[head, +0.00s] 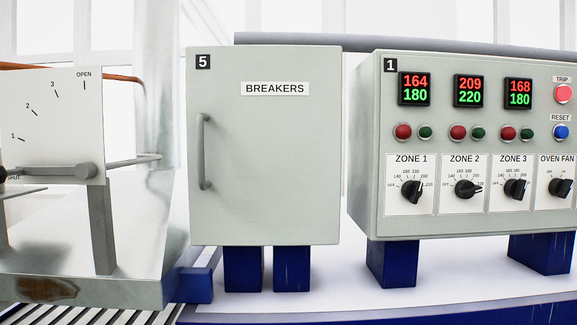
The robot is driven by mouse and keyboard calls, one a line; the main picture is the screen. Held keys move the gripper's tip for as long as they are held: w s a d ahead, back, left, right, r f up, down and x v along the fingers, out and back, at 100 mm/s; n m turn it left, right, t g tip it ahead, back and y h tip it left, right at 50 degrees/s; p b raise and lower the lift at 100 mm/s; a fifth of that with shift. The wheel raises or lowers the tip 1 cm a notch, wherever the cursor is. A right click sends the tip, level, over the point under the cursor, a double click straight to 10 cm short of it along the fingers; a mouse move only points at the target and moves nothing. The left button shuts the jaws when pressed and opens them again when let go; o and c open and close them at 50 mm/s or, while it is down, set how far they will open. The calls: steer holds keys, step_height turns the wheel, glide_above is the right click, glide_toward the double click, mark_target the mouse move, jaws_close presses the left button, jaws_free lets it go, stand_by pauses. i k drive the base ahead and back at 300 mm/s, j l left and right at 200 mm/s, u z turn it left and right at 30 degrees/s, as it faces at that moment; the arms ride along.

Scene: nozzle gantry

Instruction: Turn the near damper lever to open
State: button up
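A white damper scale plate (62,120) stands at the left on a grey post. It is marked 1, 2, 3 and OPEN, with OPEN at the top right. A grey damper lever (50,172) lies roughly horizontal across the lower plate, from a round pivot at the right to a dark knob (2,174) cut by the left edge. The lever points left, below the 1 mark, and partly covers a label there. I cannot tell from this view alone whether this is the near lever. My gripper is not in view.
A breaker cabinet (265,170) with a vertical handle stands in the middle. A control panel (440,220) with displays, lamps and dials stands at the right. A grey rod (130,161) runs right from behind the plate. A slatted surface (90,317) shows at the lower left.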

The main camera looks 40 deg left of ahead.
mark_target(82, 171)
steer(key=u, duration=2.55)
steer(key=i+j+u, duration=0.15)
steer(key=j+u, duration=0.15)
steer(key=u, duration=0.15)
